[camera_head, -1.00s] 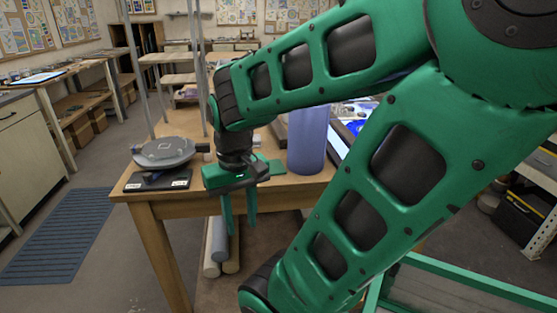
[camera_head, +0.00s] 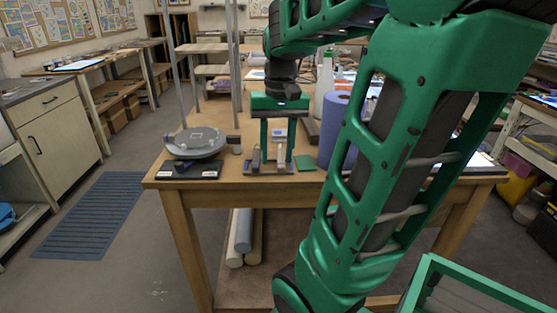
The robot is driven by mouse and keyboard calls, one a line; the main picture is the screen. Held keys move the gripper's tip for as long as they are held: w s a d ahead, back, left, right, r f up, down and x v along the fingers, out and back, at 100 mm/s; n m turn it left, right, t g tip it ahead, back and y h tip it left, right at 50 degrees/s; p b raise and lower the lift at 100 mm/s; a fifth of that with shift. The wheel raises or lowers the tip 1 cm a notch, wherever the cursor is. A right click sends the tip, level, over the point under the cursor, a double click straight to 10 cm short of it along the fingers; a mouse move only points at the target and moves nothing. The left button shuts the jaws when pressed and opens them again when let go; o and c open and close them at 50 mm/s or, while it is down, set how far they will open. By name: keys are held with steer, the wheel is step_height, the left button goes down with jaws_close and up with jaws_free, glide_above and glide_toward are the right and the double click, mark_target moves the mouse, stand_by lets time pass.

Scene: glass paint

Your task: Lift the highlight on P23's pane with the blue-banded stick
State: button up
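My gripper (camera_head: 277,172) points down over the front of the wooden table (camera_head: 245,196). Its two green fingers are spread apart. Small grey and white items on a low stand (camera_head: 282,167) show between and beside the fingers; I cannot tell whether the fingers touch them. To the left, a round grey turntable (camera_head: 196,142) with a pale square outline on top sits on a dark base with white labels too small to read. I cannot make out P23's pane, its highlight or a blue-banded stick.
A blue roll (camera_head: 334,125) stands right of my gripper, partly behind my arm. A small green block (camera_head: 305,162) lies near it. Upright grey posts (camera_head: 170,60) rise behind the turntable. A blue mat (camera_head: 88,215) lies on clear floor at left.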

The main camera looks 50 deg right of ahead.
step_height(320, 180, up, 5)
steer(key=m, duration=0.1)
glide_above(280, 156)
steer(key=f, duration=0.5)
steer(key=shift+s+d+f, duration=0.15)
steer(key=shift+d+f, duration=0.1)
steer(key=shift+d, duration=0.15)
steer(key=shift+a+f, duration=0.2)
steer(key=shift+f, duration=1.15)
steer(key=shift+a+f, duration=0.15)
steer(key=shift+f, duration=1.15)
jaws_close()
